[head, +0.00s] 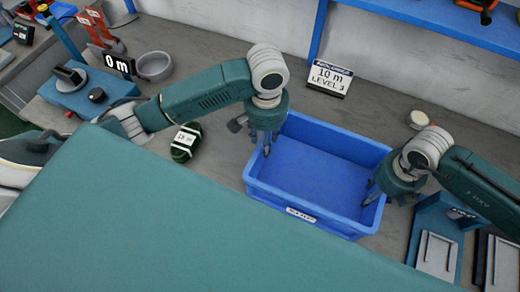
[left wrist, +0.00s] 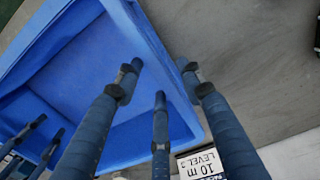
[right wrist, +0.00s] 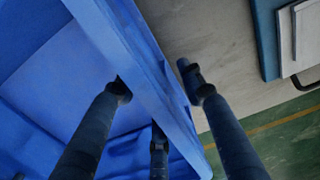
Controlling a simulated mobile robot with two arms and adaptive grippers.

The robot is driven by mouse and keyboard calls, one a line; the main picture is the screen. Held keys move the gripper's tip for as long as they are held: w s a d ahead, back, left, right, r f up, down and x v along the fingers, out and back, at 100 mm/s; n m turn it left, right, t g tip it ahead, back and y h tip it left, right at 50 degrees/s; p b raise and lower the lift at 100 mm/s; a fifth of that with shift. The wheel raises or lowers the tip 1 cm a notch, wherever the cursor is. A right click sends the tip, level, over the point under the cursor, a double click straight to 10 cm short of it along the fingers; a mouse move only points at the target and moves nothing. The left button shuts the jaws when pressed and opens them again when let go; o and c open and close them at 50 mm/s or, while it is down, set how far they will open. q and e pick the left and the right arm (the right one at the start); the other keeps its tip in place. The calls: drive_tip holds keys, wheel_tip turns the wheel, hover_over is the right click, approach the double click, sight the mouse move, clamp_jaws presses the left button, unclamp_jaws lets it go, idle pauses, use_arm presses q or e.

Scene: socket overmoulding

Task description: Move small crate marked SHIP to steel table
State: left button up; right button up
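The blue crate (head: 315,165) is empty and stands on a grey worktop, with a SHIP label (head: 300,215) on its near side. It also shows in the left wrist view (left wrist: 95,95) and the right wrist view (right wrist: 50,75). My left gripper (head: 262,145) is open at the crate's left wall, with fingers on both sides of the rim. My right gripper (head: 369,193) is open at the right wall, also with fingers on both sides. Gaps show between the fingers. I cannot tell which surface is the steel table.
A sign reading 10 m LEVEL 3 (head: 329,80) stands behind the crate. A dark green wrapped item (head: 185,142) lies left of it. A blue fixture (head: 437,235) stands close on the right. A grey bowl (head: 154,66) and blue device (head: 90,92) are farther left.

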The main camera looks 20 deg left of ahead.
use_arm(q)
wheel_tip(320, 180, up, 2)
drive_tip(key=shift+r, duration=0.25)
use_arm(e)
drive_tip(key=shift+r, duration=0.1)
wheel_tip(320, 180, up, 12)
drive_tip(key=shift+f, duration=0.1)
idle(0.5)
